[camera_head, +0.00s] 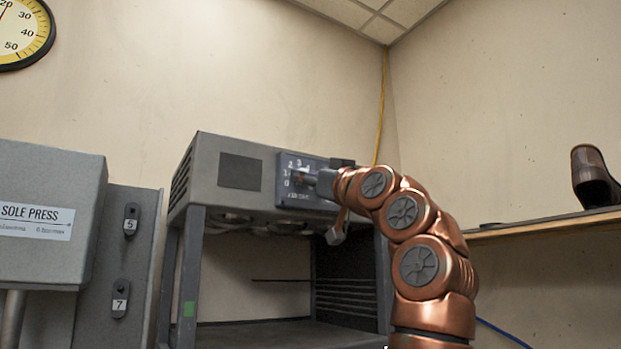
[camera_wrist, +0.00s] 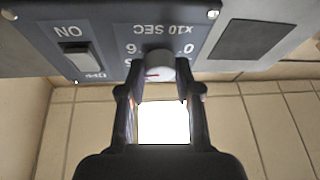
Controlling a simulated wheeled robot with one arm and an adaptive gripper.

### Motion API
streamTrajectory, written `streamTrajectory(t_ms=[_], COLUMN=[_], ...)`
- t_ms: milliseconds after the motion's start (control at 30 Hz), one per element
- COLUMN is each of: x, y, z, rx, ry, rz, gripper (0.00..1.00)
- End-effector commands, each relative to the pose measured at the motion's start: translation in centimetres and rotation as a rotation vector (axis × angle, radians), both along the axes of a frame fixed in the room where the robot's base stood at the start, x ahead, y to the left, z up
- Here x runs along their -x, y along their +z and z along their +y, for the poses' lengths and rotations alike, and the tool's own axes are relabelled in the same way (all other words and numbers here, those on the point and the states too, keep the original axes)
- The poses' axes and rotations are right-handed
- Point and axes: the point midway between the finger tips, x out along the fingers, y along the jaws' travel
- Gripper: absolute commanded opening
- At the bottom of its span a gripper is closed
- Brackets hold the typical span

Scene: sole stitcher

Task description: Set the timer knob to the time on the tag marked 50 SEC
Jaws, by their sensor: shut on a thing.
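The timer knob (camera_wrist: 160,64) is a pale round knob on the dark control panel (camera_wrist: 205,35). In the wrist view the panel's lettering is upside down: "x10 SEC", a 0 on the right and a 6 on the left. A short red mark shows on the knob, but its exact setting is hard to tell. My gripper (camera_wrist: 159,82) has one finger on each side of the knob and is shut on it. In the head view my gripper (camera_head: 322,183) reaches the panel (camera_head: 288,198) from the right and hides much of the dial. No tag reading 50 SEC can be made out.
An ON/OFF switch (camera_wrist: 76,55) sits beside the dial. The panel is on a grey machine (camera_head: 203,170). A shelf (camera_head: 545,224) with a shoe (camera_head: 592,178) is at right.

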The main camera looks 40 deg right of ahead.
Motion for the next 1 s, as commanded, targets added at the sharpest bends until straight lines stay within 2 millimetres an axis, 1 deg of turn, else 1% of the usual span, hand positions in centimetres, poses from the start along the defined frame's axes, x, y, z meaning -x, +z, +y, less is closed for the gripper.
streamTrajectory(t_ms=[1000], x=[0.41], y=[0.44], z=[0.17], rx=[-0.054], ry=[0.001], rz=[-0.016], gripper=[0.0])
